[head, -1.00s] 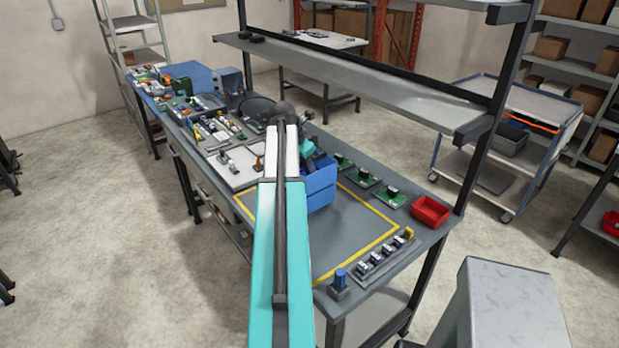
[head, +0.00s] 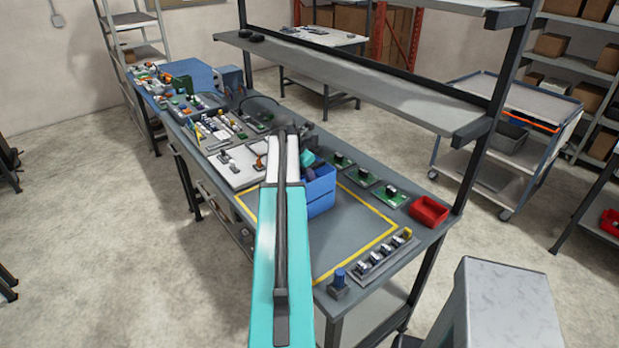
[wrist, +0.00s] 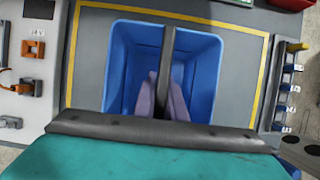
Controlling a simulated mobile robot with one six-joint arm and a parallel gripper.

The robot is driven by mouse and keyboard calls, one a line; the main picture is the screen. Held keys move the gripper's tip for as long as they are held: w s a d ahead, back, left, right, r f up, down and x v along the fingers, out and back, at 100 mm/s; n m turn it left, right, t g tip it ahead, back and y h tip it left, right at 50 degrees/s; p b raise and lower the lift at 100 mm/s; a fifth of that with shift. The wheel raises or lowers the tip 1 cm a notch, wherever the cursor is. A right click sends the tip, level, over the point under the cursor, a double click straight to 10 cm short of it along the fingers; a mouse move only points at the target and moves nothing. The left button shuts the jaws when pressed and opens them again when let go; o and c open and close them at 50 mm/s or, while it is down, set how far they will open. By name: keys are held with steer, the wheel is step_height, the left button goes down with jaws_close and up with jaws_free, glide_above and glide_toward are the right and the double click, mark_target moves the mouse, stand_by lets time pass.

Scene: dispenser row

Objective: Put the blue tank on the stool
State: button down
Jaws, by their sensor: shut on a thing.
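The blue tank (head: 321,191) is an open-topped bin over the yellow-outlined area of the workbench. In the wrist view the tank (wrist: 120,58) shows two hollows with a dark bar (wrist: 167,50) between them. My gripper (wrist: 163,98) reaches down into the tank, its pale purple fingers on either side of that bar and shut on it. In the head view my arm hides the fingers and the tank's left part. I cannot tell whether the tank touches the bench. A grey, flat-topped block, likely the stool (head: 508,295), stands at the lower right; its top looks bare.
The workbench (head: 345,235) holds green circuit boards (head: 391,196), a red bin (head: 429,211) and a rack of small parts (head: 380,257) on the right. A shelf (head: 370,85) runs above its far side. A cart (head: 510,130) stands behind. Floor shows between bench and block.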

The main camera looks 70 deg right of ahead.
steer(key=c, duration=2.3)
jaws_free()
steer(key=shift+f, duration=0.1)
steer(key=o, duration=0.5)
steer(key=shift+b+v, duration=1.7)
steer(key=shift+v, duration=4.45)
steer(key=shift+o, duration=0.4)
steer(key=shift+s+d, duration=0.1)
